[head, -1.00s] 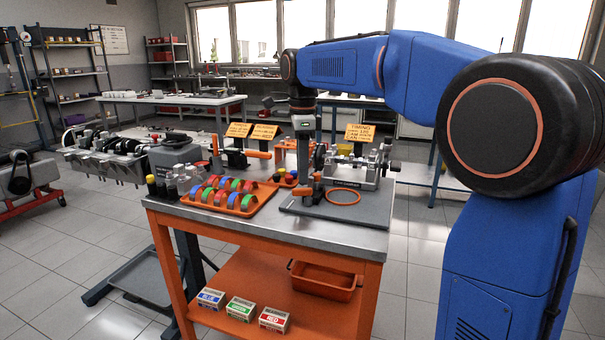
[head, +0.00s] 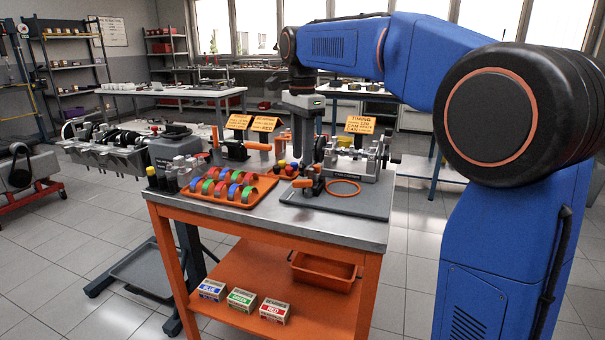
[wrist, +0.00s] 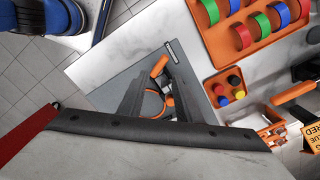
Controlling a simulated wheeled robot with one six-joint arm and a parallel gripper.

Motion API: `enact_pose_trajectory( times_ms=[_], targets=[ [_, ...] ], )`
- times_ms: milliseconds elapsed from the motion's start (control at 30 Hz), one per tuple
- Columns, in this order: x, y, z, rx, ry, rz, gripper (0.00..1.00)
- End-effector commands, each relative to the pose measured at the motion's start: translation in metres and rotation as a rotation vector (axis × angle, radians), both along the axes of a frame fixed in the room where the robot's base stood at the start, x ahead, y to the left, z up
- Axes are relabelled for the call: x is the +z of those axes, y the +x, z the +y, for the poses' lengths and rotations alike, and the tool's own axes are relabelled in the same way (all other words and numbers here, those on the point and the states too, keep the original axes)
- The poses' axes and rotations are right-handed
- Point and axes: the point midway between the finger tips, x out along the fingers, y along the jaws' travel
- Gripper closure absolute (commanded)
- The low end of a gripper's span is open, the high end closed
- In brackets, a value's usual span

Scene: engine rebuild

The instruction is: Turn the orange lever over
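The orange lever (head: 258,146) sticks out sideways to the right from a dark block at the back of the bench, below the yellow signs. In the wrist view an orange bar at the right edge (wrist: 293,92) appears to be the same lever. My gripper (head: 303,148) hangs fingers down over the bench, right of the lever and apart from it. In the wrist view my gripper (wrist: 160,80) shows two dark fingers spread apart, with nothing held between them. The grey mat and an orange-handled tool show below the gap.
An orange tray (head: 225,203) of coloured bearing shells lies at the front left. A grey mat (head: 350,208) holds an orange-handled tool (head: 303,183) and an orange ring (head: 343,187). A metal fixture (head: 357,160) stands behind it. Yellow signs (head: 238,122) stand near the lever.

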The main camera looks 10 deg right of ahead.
Motion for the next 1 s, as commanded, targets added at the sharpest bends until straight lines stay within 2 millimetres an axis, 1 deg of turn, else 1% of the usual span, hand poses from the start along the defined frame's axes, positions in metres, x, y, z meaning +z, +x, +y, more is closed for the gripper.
enact_pose_trajectory(
  times_ms=[267, 1000],
  targets=[
    [0.019, 0.002, 0.000, 0.460, 0.000, 0.000, 0.69],
    [0.071, 0.002, 0.001, 1.823, -0.001, 0.000, 0.69]
  ],
)
